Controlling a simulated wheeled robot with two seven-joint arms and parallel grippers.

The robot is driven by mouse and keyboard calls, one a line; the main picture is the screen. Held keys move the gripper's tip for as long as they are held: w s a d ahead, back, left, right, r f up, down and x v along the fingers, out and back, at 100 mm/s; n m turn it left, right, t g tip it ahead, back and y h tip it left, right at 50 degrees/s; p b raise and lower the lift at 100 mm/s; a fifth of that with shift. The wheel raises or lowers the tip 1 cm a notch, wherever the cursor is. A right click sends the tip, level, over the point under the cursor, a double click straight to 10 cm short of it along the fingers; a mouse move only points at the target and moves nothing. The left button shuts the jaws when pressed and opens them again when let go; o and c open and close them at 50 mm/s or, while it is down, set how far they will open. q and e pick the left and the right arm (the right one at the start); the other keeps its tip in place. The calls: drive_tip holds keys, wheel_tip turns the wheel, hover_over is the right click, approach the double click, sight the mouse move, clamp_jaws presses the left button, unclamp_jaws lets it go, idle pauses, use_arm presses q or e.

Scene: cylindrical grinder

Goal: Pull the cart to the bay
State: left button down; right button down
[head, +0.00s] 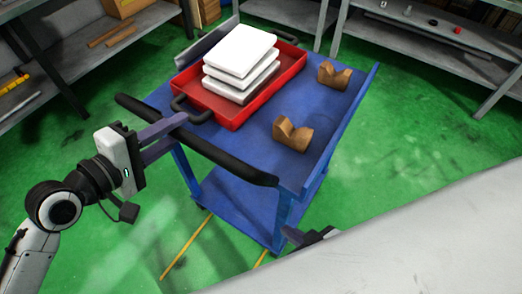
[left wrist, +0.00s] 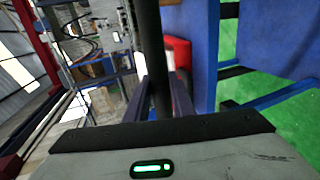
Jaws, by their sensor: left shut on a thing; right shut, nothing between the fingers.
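The blue cart (head: 250,185) stands in the middle of the head view, with a black push handle (head: 225,155) along its near side. My left gripper (head: 178,127) is shut on the handle's left part; in the left wrist view the dark bar (left wrist: 158,75) runs between the fingers (left wrist: 162,95). My right gripper (head: 292,236) shows only in part near the cart's near right leg, its fingertips dark; it is apart from the handle, and my pale arm hides much around it. No bay is clearly identifiable in these views.
On the cart lie a red tray (head: 240,118) with stacked white blocks (head: 240,60) and two brown V-shaped blocks (head: 293,133). Grey shelves (head: 90,55) stand at left and back (head: 440,35). Yellow floor lines (head: 185,245) run under the cart. Green floor (head: 420,130) at right is clear.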

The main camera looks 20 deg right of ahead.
use_arm(q)
drive_tip(key=s+a+p, duration=0.1)
drive_tip(key=s+a, duration=0.9)
drive_tip(key=a, duration=0.4)
drive_tip(key=s+a+p, duration=0.1)
drive_tip(key=s+a, duration=1)
drive_tip(key=a, duration=0.4)
drive_tip(key=shift+s+a, duration=0.25)
drive_tip(key=shift+a, duration=0.05)
idle(1.6)
